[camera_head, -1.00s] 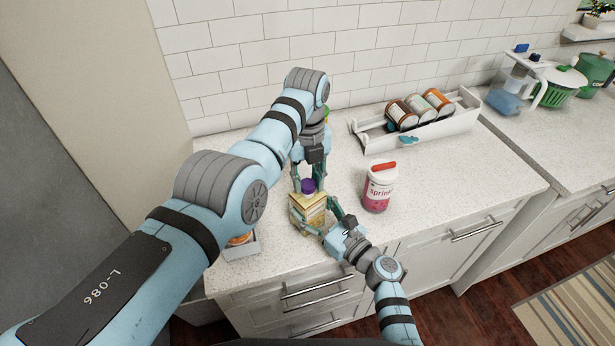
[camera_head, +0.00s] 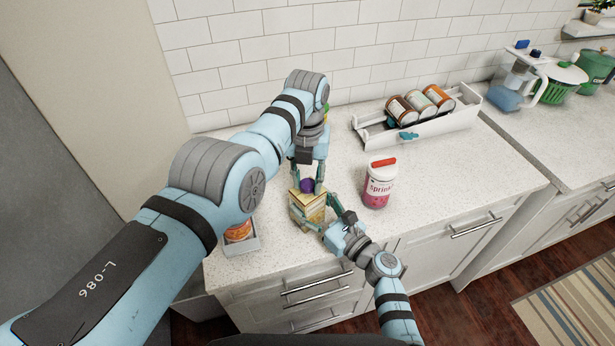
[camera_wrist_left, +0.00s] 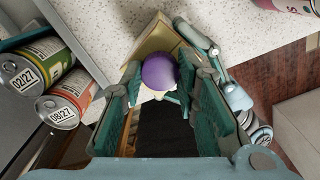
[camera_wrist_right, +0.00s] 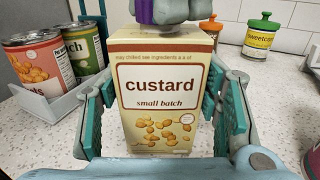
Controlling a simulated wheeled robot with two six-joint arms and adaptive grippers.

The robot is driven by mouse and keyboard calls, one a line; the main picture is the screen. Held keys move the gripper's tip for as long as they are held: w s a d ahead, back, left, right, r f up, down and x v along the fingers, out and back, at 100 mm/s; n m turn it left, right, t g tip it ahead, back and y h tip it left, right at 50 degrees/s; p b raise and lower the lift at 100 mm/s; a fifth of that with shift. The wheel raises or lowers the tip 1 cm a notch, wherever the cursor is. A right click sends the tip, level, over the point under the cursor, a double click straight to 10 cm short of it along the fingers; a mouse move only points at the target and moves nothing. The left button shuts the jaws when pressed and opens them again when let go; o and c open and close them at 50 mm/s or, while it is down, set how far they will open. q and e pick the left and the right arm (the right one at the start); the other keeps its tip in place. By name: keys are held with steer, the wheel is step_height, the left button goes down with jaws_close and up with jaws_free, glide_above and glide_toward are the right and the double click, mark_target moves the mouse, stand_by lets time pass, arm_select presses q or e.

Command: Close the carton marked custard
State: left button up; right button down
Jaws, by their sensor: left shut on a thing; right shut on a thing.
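The custard carton (camera_head: 308,208) stands upright on the counter, its label facing the right wrist camera (camera_wrist_right: 160,95). My right gripper (camera_head: 322,212) is shut on the carton's sides; its fingers flank the label in the right wrist view. My left gripper (camera_head: 307,182) points down from above and is shut on a purple cap (camera_wrist_left: 160,71) at the carton's top. The cap also shows at the top edge of the right wrist view (camera_wrist_right: 145,12). The fingers hide the cap's lower edge, so I cannot tell how it sits on the carton.
A pink-labelled sprinkles jar (camera_head: 380,190) with a red lid stands right of the carton. A white tray (camera_head: 440,129) with several cans lies behind. A grey bin (camera_head: 250,246) with cans is at the left, near the front edge. The counter right of the jar is clear.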

arm_select(q)
steer(key=shift+m, duration=0.4)
steer(key=o, duration=0.7)
steer(key=shift+r, duration=2.3)
steer(key=shift+c, duration=0.5)
